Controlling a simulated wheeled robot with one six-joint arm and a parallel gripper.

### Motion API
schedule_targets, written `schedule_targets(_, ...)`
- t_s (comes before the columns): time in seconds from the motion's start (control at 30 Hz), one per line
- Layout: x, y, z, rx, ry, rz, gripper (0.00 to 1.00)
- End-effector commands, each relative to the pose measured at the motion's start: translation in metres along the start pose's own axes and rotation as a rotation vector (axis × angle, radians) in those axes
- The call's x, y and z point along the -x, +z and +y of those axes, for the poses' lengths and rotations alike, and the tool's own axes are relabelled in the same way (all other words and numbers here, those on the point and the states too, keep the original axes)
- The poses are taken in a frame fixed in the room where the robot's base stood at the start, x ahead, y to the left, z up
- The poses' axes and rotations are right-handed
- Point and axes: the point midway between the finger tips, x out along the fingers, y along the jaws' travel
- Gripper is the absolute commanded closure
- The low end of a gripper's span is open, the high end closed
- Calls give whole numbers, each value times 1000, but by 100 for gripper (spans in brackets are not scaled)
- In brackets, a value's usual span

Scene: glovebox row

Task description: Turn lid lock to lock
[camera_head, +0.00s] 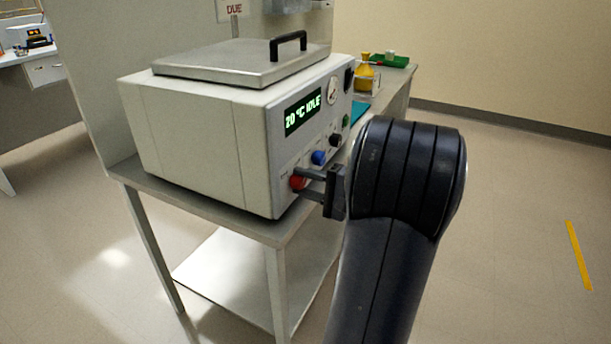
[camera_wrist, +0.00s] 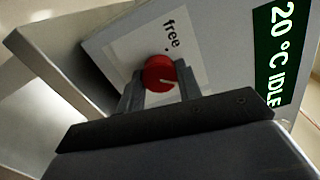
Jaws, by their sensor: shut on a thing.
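The lid lock appears to be the red knob (camera_wrist: 160,72) low on the front panel of a white bench device (camera_head: 190,130). The knob also shows in the head view (camera_head: 297,183), partly covered by my gripper. In the wrist view the word "free" and a small dot stand above the knob, and a pale pointer line shows on its face. My gripper (camera_head: 304,181) is shut on the red knob, one finger on each side; it also shows in the wrist view (camera_wrist: 158,90). Any "lock" marking is hidden. The metal lid (camera_head: 225,62) with a black handle is down on the device.
The display (camera_head: 303,112) reads "20 °C IDLE". A blue knob (camera_head: 318,158) and a black knob (camera_head: 335,140) sit close beside the red one. A yellow flask (camera_head: 364,75) and a green tray (camera_head: 388,61) stand behind. Open floor lies to the right.

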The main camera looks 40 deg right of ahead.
Motion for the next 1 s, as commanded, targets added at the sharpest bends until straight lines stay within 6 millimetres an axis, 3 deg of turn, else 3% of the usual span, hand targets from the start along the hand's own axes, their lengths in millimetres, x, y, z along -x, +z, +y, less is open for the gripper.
schedule_targets(0.3,0,0,0,-117,1,-1,89)
schedule_targets(0.83,0,0,1,-138,1,0,89)
schedule_targets(0.87,0,0,1,-138,1,0,65)
schedule_targets(1.0,0,0,1,-137,1,0,54)
